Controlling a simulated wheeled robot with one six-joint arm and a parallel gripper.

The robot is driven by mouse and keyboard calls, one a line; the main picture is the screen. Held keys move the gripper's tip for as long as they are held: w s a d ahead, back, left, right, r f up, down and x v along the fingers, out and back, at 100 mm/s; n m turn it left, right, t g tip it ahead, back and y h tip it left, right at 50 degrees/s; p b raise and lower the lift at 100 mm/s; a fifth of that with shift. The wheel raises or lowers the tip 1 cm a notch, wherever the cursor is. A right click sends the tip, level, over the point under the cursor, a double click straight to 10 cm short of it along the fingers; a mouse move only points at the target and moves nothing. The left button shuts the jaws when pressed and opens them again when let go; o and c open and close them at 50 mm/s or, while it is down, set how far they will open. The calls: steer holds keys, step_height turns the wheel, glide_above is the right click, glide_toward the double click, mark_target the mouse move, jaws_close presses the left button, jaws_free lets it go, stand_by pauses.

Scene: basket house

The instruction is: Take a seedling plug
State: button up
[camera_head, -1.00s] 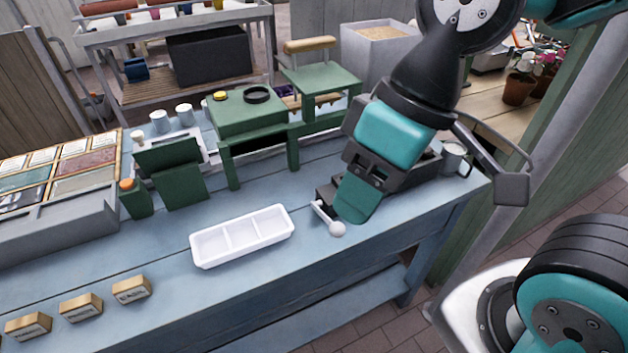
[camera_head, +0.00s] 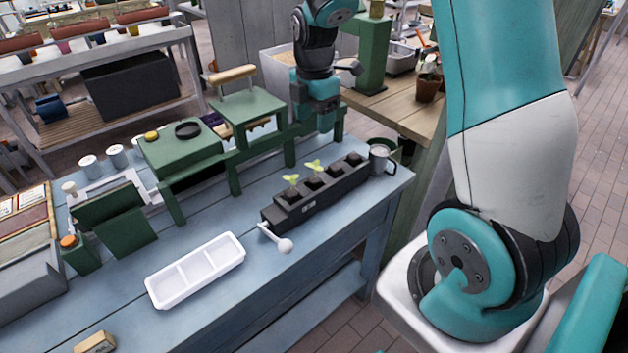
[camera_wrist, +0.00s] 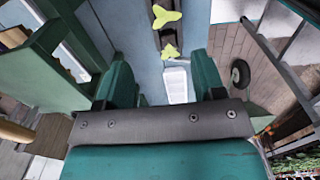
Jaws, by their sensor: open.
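A black plug tray (camera_head: 330,188) stands on the blue bench at the right, with a row of cells. Two pale green seedlings, one (camera_head: 291,181) and another (camera_head: 313,166), stand in its nearer cells. My gripper (camera_head: 318,118) is open and empty, above and behind the tray's far part, pointing down. In the wrist view my gripper's fingers (camera_wrist: 163,80) are apart, and the seedlings, one (camera_wrist: 166,17) and another (camera_wrist: 170,51), show beyond them on the dark tray. The plugs' soil blocks are mostly hidden in the cells.
A white three-compartment tray (camera_head: 196,271) lies on the bench (camera_head: 235,305) at front left. A white-knobbed lever (camera_head: 284,244) sits at the plug tray's near end. A grey mug (camera_head: 380,158) stands at its far end. Green stands (camera_head: 182,150) line the bench's back.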

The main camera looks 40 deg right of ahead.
steer(key=p, duration=0.1)
glide_above(314, 178)
steer(key=f, duration=1)
steer(key=shift+w+d+f, duration=0.15)
steer(key=shift+w+f, duration=0.05)
steer(key=shift+f, duration=0.15)
steer(key=shift+s+f+p, duration=0.2)
steer(key=shift+f+p, duration=0.75)
steer(key=shift+f, duration=1.75)
steer(key=c, duration=1)
